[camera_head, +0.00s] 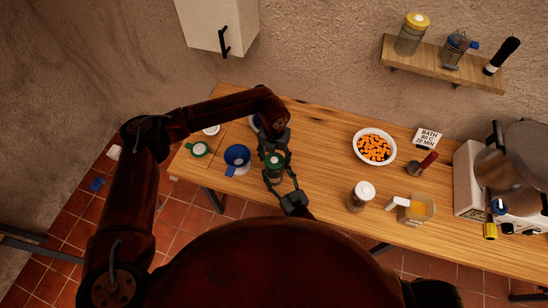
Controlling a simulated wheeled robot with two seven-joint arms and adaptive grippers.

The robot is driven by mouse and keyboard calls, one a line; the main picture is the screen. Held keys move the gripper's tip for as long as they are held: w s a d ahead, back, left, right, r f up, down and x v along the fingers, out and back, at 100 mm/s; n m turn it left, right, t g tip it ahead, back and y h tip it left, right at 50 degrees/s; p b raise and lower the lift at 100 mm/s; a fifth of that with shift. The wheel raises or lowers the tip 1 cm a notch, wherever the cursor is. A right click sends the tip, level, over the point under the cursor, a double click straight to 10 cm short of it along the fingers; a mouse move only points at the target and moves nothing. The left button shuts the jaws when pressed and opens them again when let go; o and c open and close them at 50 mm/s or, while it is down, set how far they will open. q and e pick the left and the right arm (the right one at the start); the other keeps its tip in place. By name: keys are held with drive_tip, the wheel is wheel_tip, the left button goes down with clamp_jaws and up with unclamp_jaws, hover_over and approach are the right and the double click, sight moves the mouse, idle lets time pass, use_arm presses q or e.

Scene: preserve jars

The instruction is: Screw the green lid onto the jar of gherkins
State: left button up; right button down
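The jar of gherkins (275,175) stands upright near the front edge of the wooden table, left of centre, partly hidden by dark fingers. A round green lid (275,159) is at its mouth; whether it is threaded on cannot be told. My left gripper (275,153) reaches down from behind, its fingers on both sides of the lid and seemingly closed on it. My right gripper (281,181) comes from the front, with its fingers around the jar's body, seemingly closed on it.
Left of the jar are a blue funnel-like piece (237,157), a green ring-shaped piece (197,149) and a white disc (211,130). To the right are a bowl of orange pieces (374,147), a white-lidded jar (361,195) and an amber jug (415,209). The table's middle is clear.

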use_arm(q)
drive_tip(key=c, duration=0.8)
drive_tip(key=m, duration=0.5)
drive_tip(key=shift+c, duration=0.2)
use_arm(e)
drive_tip(key=shift+d, duration=0.1)
use_arm(q)
drive_tip(key=m, duration=0.6)
drive_tip(key=shift+m, duration=0.4)
drive_tip(key=o, duration=1.4)
drive_tip(key=shift+c, duration=0.2)
wheel_tip(320, 180, up, 12)
